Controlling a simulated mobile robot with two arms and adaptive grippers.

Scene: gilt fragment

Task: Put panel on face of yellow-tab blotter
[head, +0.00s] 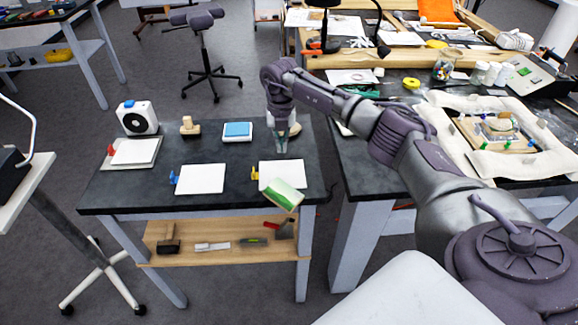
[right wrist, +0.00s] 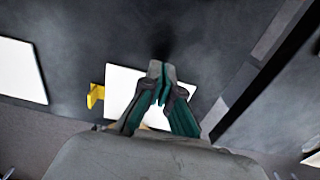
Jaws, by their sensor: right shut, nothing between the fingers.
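The yellow-tab blotter (head: 290,174) is a white sheet at the right of the dark table, with a yellow tab at its left. It also shows in the right wrist view (right wrist: 118,83). A green and pale flat piece (head: 285,193), which looks like the panel, is tilted at the table's front edge, overlapping the blotter's near side in view. I cannot tell what supports it. My right gripper (head: 281,149) is shut and empty above the blotter's far side; its fingertips show in the right wrist view (right wrist: 161,72). My left gripper is not in view.
A blue-tab blotter (head: 201,179) and a red-tab one (head: 135,151) lie to the left. A white device (head: 138,117), a wooden stamp (head: 189,126) and a blue pad (head: 238,132) stand behind. A lower shelf (head: 205,260) holds tools. A cluttered workbench is at right.

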